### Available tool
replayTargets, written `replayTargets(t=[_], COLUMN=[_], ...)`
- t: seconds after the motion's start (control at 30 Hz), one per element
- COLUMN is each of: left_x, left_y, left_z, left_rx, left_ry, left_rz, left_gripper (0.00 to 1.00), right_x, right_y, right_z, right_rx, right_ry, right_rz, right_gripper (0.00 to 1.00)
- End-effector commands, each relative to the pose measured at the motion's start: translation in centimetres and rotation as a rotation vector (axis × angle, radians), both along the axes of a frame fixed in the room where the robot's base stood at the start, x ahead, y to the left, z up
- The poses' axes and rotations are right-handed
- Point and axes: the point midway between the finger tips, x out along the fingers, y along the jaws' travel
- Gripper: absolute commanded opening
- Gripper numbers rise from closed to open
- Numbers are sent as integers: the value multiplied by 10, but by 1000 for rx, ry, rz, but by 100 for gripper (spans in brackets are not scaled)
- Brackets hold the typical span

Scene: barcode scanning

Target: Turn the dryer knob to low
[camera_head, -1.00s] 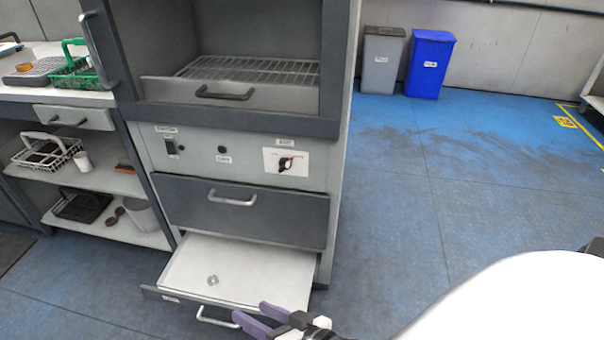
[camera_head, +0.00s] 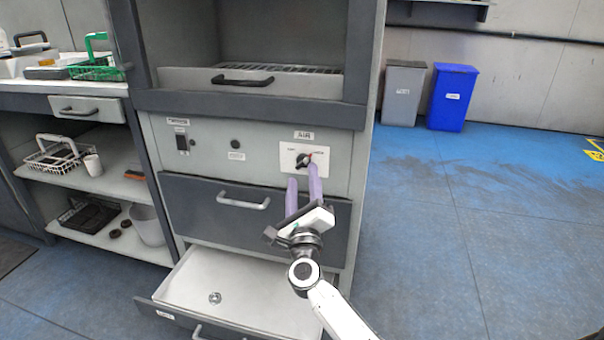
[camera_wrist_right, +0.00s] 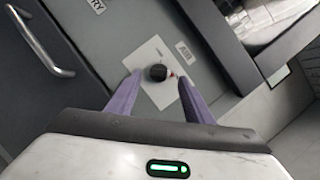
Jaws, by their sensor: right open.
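The dryer knob (camera_head: 303,160) is a small black knob with a red mark on a white plate (camera_head: 320,152) at the right of the dryer's front panel. In the right wrist view the knob (camera_wrist_right: 158,72) lies ahead, between the lines of the two purple fingers. My right gripper (camera_head: 303,182) is open, with its fingers pointing up at the knob from just below. In the right wrist view its fingertips (camera_wrist_right: 160,76) are on either side of the knob; whether they touch it I cannot tell. My left gripper is not in view.
A closed grey drawer (camera_head: 240,212) is below the panel. An open white drawer (camera_head: 240,290) sticks out beneath it. A black switch (camera_head: 182,142) is at the panel's left. Shelves (camera_head: 110,180) stand at left; open floor (camera_head: 480,230) is at right.

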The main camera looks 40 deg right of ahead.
Motion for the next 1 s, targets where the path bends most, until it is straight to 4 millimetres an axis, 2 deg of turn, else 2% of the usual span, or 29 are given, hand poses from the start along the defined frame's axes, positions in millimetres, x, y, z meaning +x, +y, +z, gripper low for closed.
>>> replayTargets(t=[0.1,0.23,0.6,0.67,0.83,0.87,1.0], left_x=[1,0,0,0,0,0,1], left_y=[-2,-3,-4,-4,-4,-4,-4], left_z=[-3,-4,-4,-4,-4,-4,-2], left_rx=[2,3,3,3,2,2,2], left_ry=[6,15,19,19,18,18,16], left_rz=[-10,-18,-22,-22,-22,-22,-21], left_gripper=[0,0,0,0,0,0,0], right_x=[16,27,32,32,32,32,32], right_y=[-11,-17,-21,-21,-21,-21,-20], right_z=[5,8,10,10,10,10,11], right_rx=[-3,-2,-3,-3,-3,-3,-5], right_ry=[-1,1,2,2,2,2,5], right_rz=[-1,1,1,1,1,1,1], right_gripper=[47,47,47,39,10,7,7])
